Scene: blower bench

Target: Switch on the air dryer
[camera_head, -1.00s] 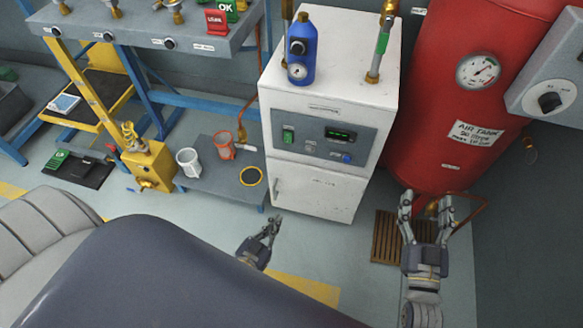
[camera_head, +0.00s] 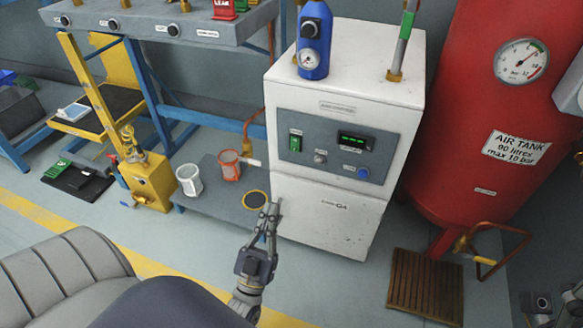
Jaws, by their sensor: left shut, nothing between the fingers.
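The air dryer (camera_head: 330,225) is a white cabinet in the middle of the view. Its dark front panel (camera_head: 292,168) carries a green switch (camera_head: 296,141), a small display (camera_head: 352,139) with green marks, a grey knob (camera_head: 320,157) and a blue button (camera_head: 363,172). I cannot read the switch's position. My left gripper (camera_head: 268,216) is shut and empty, fingers pointing up, in front of the dryer's lower left edge in the picture and below the panel. It appears apart from the switch. My right gripper's fingers are not in view.
A blue filter (camera_head: 314,48) and a pipe with a green sleeve (camera_head: 404,38) stand on the dryer. A red air tank (camera_head: 465,110) with a gauge is at the right. A low shelf with two cups (camera_head: 189,180) and a yellow unit (camera_head: 150,185) are at the left.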

